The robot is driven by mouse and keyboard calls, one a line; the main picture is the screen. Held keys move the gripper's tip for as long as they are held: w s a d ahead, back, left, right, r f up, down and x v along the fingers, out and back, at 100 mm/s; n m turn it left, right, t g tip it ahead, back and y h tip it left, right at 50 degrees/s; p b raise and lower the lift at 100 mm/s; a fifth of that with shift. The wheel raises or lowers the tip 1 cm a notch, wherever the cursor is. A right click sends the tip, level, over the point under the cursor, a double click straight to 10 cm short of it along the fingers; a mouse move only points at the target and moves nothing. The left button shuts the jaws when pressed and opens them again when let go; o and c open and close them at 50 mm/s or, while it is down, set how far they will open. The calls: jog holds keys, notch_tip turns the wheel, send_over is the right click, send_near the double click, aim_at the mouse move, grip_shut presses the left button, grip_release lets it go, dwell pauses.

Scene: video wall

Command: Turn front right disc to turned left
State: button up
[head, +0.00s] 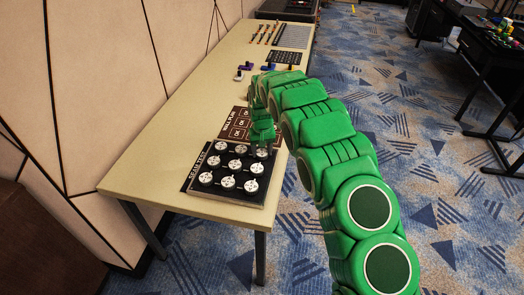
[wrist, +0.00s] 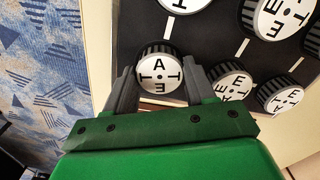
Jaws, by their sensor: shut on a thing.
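A black board (head: 184,185) on the near end of the table carries several round discs with white lettered faces and dark ribbed rims. My gripper (head: 262,147) is over the disc at the board's far right corner in the head view and partly hides it. In the wrist view that disc (wrist: 159,70) sits between the two grey fingers of my gripper (wrist: 161,88), which are shut on its sides. Its A is near the top, with T and E lower down. Neighbouring discs (wrist: 234,82) stand close to the right finger.
A brown card with white squares (head: 236,124) lies just behind the board. Small blue and white items (head: 246,66) and a dark keypad-like panel (head: 284,58) are farther back. The table's left side (head: 165,130) is clear. Another dark table (head: 485,38) stands at the right.

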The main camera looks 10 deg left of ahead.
jog(key=n, duration=0.7)
jog(key=shift+r, duration=0.1)
jog(key=n, duration=0.3)
jog(key=shift+n, duration=2.3)
jog(key=o, duration=1)
jog(key=shift+o, duration=0.2)
